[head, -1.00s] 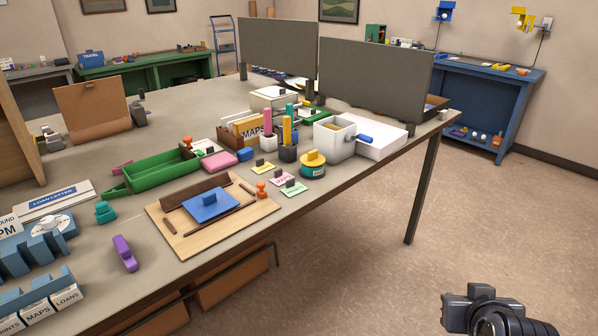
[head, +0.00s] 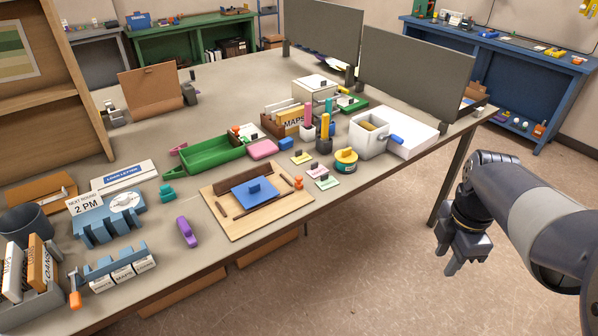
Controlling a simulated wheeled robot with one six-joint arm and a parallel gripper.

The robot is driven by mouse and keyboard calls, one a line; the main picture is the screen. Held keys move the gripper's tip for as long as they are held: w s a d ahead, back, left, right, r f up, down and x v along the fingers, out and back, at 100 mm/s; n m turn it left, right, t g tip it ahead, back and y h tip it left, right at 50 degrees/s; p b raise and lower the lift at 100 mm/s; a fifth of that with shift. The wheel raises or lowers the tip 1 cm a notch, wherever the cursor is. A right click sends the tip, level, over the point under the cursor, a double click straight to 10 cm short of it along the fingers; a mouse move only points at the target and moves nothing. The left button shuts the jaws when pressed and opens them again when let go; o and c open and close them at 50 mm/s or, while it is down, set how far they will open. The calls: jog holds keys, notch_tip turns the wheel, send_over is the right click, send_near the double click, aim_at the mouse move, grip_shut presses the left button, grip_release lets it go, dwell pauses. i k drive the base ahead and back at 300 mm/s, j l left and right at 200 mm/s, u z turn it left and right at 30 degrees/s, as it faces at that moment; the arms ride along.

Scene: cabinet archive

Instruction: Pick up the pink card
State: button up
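The pink card (head: 317,171) lies flat on the desk with a small dark clip or grip on it. It sits between a yellow card (head: 302,158) behind it and a pale green card (head: 324,182) in front, near the desk's front edge. My gripper (head: 458,262) hangs over the floor to the right of the desk, fingers pointing down, well away from the card. The fingers look apart with nothing visible between them.
A round teal and yellow container (head: 345,160) stands right of the cards. A white bin (head: 368,136) with a blue handle is behind it. A wooden board (head: 257,199) with a blue piece and a small orange object (head: 298,183) lie left. Open floor (head: 370,265) lies in front.

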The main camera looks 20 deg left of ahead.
aim_at(316, 170)
jog(key=i+u, duration=0.2)
jog(key=u, duration=0.2)
jog(key=i+u, duration=0.2)
jog(key=u, duration=0.2)
jog(key=i+u, duration=0.35)
jog(key=i+l, duration=0.2)
jog(key=i, duration=0.15)
jog(key=i+l, duration=0.2)
jog(key=i, duration=0.1)
